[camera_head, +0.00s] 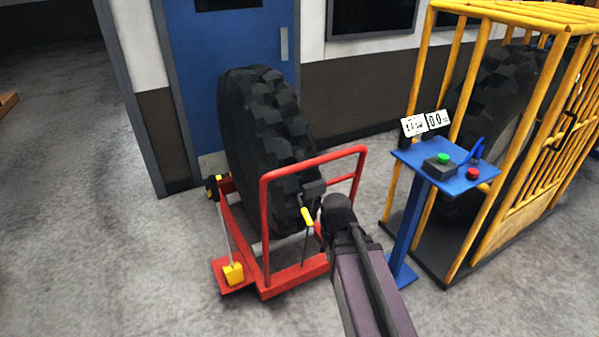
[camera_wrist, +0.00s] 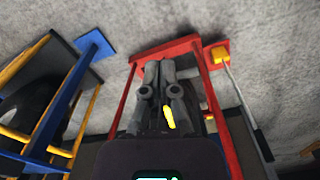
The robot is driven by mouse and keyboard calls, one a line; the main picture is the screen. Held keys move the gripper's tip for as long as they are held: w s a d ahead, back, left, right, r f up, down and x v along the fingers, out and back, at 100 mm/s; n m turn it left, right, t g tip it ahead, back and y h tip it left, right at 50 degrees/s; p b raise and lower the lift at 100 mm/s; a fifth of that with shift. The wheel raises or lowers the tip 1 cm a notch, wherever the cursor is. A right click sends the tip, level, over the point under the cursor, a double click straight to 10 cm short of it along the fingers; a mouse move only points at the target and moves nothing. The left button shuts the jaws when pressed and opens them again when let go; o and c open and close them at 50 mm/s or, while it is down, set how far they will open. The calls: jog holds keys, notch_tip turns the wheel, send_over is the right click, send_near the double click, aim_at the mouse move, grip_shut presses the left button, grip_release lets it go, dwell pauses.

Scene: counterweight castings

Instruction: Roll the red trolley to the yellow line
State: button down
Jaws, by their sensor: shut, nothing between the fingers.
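The red trolley (camera_head: 296,277) stands on the floor in front of a blue door, with a large black tyre (camera_head: 262,125) upright on it. In the wrist view the trolley's red base bar (camera_wrist: 165,47) crosses beyond my gripper's fingers. My gripper (camera_wrist: 158,66) is shut and empty, between the trolley's red uprights in that view. A yellow-gripped lever (camera_head: 307,217) is close to my wrist. The yellow line is not visible in either view.
A blue pedestal (camera_head: 408,225) with green and red buttons stands right of my arm. Behind it is a yellow cage (camera_head: 470,240) holding another tyre. A yellow block (camera_head: 233,273) is at the trolley's front left corner. Open grey floor (camera_head: 90,200) lies to the left.

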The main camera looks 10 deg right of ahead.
jog(key=w+r+n+t+p, duration=0.1)
jog(key=w+r+p, duration=0.4)
jog(key=w, duration=0.8)
jog(key=w+r+n+t+y+p, duration=0.1)
jog(key=w+r+p, duration=0.5)
jog(key=w, duration=0.7)
jog(key=w+r+n+t+p, duration=0.1)
jog(key=w+r+p, duration=0.5)
jog(key=w, duration=0.7)
jog(key=shift+a+r+n+t, duration=0.3)
jog(key=shift+r+n, duration=0.1)
jog(key=shift+r, duration=0.45)
jog(key=shift+w+f, duration=0.15)
jog(key=shift+f, duration=0.1)
notch_tip(320, 180, down, 10)
jog(key=b, duration=1)
jog(key=shift+s+r, duration=0.15)
jog(key=shift+s, duration=0.1)
jog(key=shift+s+d, duration=0.1)
jog(key=shift+d, duration=0.05)
